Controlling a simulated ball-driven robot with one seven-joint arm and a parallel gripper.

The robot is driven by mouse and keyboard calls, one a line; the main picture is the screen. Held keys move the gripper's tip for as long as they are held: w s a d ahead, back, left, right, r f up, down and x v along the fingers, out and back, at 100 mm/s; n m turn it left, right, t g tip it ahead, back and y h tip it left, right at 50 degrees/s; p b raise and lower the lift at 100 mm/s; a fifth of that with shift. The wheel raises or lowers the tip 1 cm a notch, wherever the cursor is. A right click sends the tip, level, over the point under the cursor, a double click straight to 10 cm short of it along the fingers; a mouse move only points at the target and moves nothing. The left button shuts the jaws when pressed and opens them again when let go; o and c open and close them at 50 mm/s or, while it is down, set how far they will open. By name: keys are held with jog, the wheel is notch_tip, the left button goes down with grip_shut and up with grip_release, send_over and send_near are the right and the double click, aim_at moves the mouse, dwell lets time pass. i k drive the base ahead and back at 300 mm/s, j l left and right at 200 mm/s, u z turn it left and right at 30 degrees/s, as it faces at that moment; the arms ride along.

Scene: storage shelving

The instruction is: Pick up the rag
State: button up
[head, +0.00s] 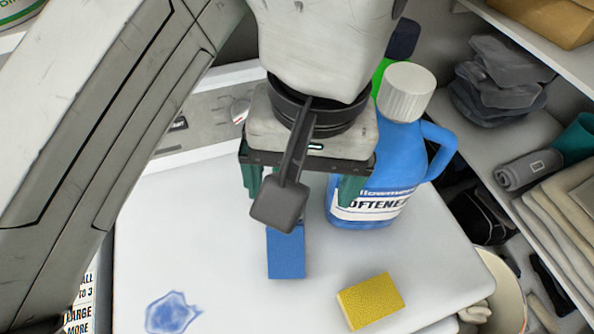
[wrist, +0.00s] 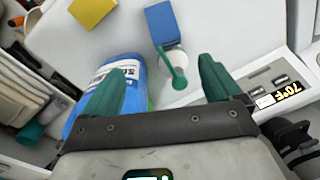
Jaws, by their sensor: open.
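The softener bottle (head: 380,185) stands close at the right. A blue block (head: 286,255) and a yellow sponge (head: 370,300) lie on the white top (head: 220,245). A white item with a teal handle (wrist: 174,66) shows below the gripper. Shelves with folded cloths (head: 565,215) are right.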

aim_at(286, 254)
jog(key=k, duration=1)
